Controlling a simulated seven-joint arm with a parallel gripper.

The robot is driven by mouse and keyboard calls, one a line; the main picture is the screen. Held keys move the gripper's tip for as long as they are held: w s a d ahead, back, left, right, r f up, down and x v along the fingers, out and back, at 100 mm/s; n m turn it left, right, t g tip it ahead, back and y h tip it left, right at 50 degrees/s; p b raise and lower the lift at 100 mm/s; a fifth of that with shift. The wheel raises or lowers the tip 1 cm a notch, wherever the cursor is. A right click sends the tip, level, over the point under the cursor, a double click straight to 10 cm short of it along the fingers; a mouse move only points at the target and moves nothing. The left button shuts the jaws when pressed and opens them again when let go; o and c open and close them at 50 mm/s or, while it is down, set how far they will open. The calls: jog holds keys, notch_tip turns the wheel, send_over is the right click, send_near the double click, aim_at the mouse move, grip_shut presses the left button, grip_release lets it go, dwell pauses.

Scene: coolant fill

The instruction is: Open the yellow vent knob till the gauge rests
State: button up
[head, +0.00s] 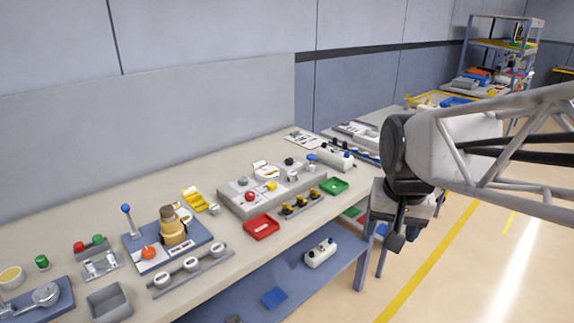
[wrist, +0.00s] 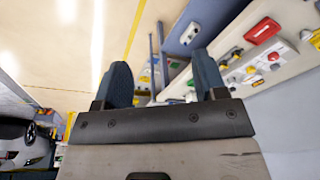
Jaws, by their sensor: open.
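A small yellow knob (head: 271,186) sits on the grey panel unit (head: 236,208) on the bench, right of a red knob (head: 250,196). A round white dial (head: 265,172), which looks like the gauge, stands behind it; its needle is too small to read. The panel also shows at the right of the wrist view, with a yellow part (wrist: 250,69) that may be the knob. My gripper (head: 398,236) hangs right of the bench, well away from the panel. In the wrist view my gripper (wrist: 162,76) has its fingers wide apart with nothing between them.
A red tray (head: 262,228) and a green tray (head: 334,186) flank a rack of yellow-and-black parts (head: 301,203) before the panel. A base with a blue-knobbed lever (head: 126,209) stands left. A shelf (head: 330,272) lies below the bench. The floor at right is clear.

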jog(key=w+a+r+m, duration=0.1)
jog(key=w+a, duration=0.1)
jog(key=w, duration=0.5)
jog(key=w+a+m, duration=0.1)
jog(key=w+a, duration=0.2)
jog(key=w, duration=0.4)
jog(key=m+g, duration=0.2)
jog(key=m, duration=0.5)
send_over(271, 183)
notch_tip(271, 183, down, 16)
jog(key=shift+r, duration=0.1)
jog(key=shift+s, duration=0.1)
jog(key=shift+f, duration=3.9)
jog(key=shift+c, duration=0.3)
